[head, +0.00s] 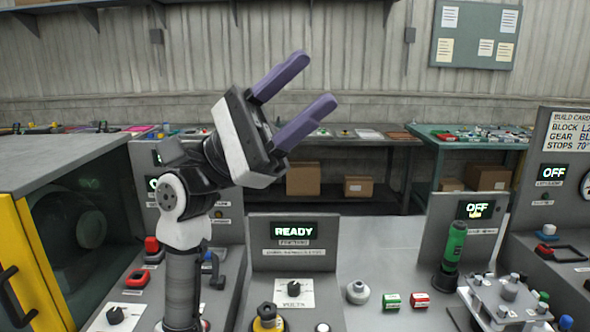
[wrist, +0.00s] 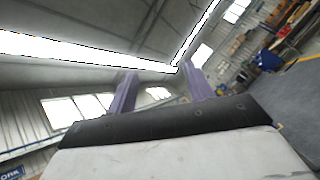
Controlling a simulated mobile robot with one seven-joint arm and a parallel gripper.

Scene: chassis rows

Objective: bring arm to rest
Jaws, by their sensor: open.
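My gripper (head: 305,97) is raised high in the head view, with its two purple fingers spread apart and pointing up and to the right. Nothing is between the fingers. My arm rises from the lower left of the picture and bends at the wrist, clear of the bench. In the wrist view my gripper (wrist: 160,90) also shows open and empty, with the ceiling, bright light strips and windows beyond the fingers.
A console reading READY (head: 293,232) stands below my gripper. A green cylinder (head: 453,245) stands upright at right, near a metal fixture plate (head: 507,300). A yellow-framed cabinet (head: 38,265) is at left. Green (head: 391,301) and red (head: 419,300) blocks lie on the bench.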

